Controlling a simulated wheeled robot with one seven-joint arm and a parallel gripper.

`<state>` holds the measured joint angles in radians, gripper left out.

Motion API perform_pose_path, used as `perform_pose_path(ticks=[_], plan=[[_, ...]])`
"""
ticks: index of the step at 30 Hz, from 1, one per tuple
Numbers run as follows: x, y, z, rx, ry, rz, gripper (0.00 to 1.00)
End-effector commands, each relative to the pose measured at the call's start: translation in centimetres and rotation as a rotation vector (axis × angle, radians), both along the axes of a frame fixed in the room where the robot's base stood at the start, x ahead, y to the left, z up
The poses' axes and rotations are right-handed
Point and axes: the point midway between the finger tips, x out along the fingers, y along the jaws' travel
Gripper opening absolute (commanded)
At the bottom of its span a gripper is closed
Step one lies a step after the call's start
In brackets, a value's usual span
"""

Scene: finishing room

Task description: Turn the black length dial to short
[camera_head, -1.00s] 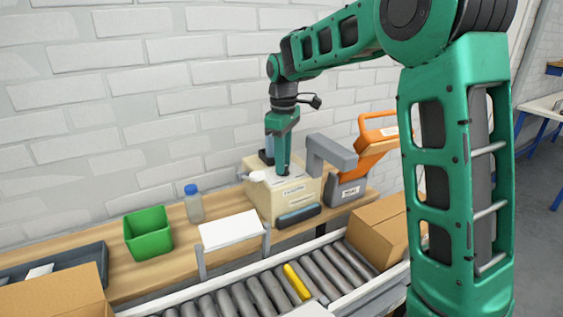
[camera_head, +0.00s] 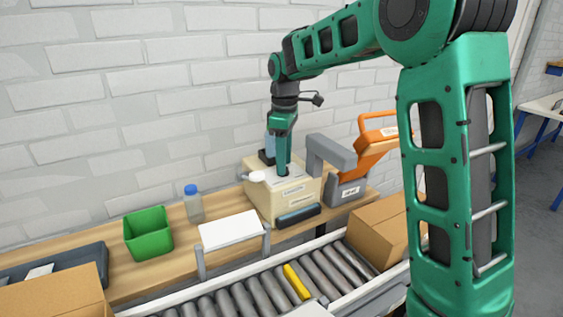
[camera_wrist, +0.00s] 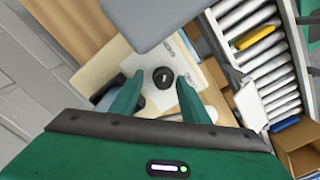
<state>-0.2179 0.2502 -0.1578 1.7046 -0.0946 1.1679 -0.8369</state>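The black length dial (camera_wrist: 162,76) is a round knob on a pale plate on top of the cream machine (camera_head: 252,200). In the wrist view it shows just beyond and between the two green fingertips. My gripper (camera_wrist: 158,92) is open above the machine, its fingers apart on either side of the dial's line. I cannot tell whether the fingers reach down to the dial's height. In the head view my gripper (camera_head: 283,168) hides the dial. The dial's marks are too small to read.
A grey arm-shaped part (camera_head: 331,152) and an orange-handled device (camera_head: 372,150) stand close to the right of the machine. A white lever (camera_head: 257,176) sits at its left. A white sheet (camera_head: 230,229), bottle (camera_head: 193,203) and green bin (camera_head: 148,233) are further left. Rollers (camera_head: 262,292) run in front.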

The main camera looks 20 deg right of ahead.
Motion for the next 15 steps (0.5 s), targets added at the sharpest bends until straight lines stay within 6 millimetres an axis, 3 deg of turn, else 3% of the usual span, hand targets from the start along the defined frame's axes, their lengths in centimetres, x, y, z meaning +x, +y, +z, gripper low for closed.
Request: perform_pose_path(ticks=[10,15], plan=[[-0.1,0.3,0.1,0.001,0.005,0.006,0.42],[-0.1,0.2,2.2,0.002,0.003,0.005,0.42]])
